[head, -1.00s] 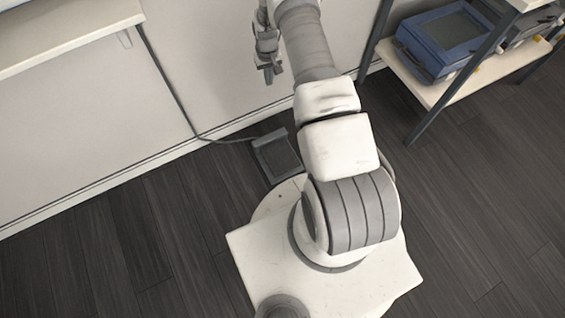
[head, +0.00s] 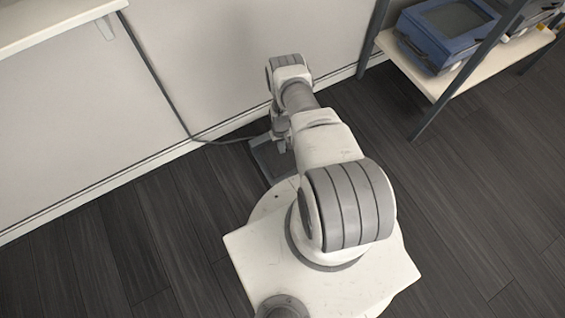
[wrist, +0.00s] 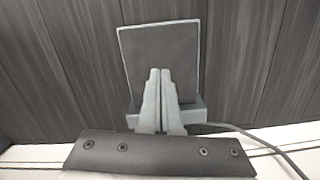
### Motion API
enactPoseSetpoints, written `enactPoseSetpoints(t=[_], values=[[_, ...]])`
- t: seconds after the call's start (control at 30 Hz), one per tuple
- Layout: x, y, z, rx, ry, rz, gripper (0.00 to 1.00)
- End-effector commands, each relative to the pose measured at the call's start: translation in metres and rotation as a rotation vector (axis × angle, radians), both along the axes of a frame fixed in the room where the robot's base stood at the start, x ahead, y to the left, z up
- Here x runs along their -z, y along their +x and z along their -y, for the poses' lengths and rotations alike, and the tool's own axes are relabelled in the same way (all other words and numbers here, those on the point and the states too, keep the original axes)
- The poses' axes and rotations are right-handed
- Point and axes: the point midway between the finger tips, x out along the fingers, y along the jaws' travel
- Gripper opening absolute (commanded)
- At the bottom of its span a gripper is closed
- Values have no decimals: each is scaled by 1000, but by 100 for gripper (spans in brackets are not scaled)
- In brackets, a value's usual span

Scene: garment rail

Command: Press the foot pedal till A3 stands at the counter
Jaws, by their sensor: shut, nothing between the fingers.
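The foot pedal (head: 268,160) is a dark grey plate on the floor by the wall, in front of my base, partly hidden by my arm in the head view. In the wrist view the pedal (wrist: 183,50) shows as a dark plate with a pale edge and a grey block at its lower end. My gripper (wrist: 160,72) is shut and empty, its fingertips over the pedal plate. In the head view my gripper (head: 280,130) is mostly hidden by my arm. I cannot tell whether the fingertips touch the pedal. No garment, A3 or rail is in view.
A cable (head: 215,140) runs from the pedal to the wall and up it. A pale counter or shelf edge (head: 60,20) juts out at upper left. A shelf unit (head: 440,95) with a blue case (head: 445,35) stands at upper right. The dark floor on both sides is clear.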

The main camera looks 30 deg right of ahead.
Motion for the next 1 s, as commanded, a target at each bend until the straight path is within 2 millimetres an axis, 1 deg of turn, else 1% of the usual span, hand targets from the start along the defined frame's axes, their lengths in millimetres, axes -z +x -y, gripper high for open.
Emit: enactPoseSetpoints(t=[0.33,0.43,0.57,0.8,1.0], values=[[2,-1,0,0,0,0,0],[6,-1,0,0,0,0,0],[19,-3,-1,0,0,-2,0],[50,-5,-1,0,0,0,0],[67,-7,-1,0,0,0,0]])
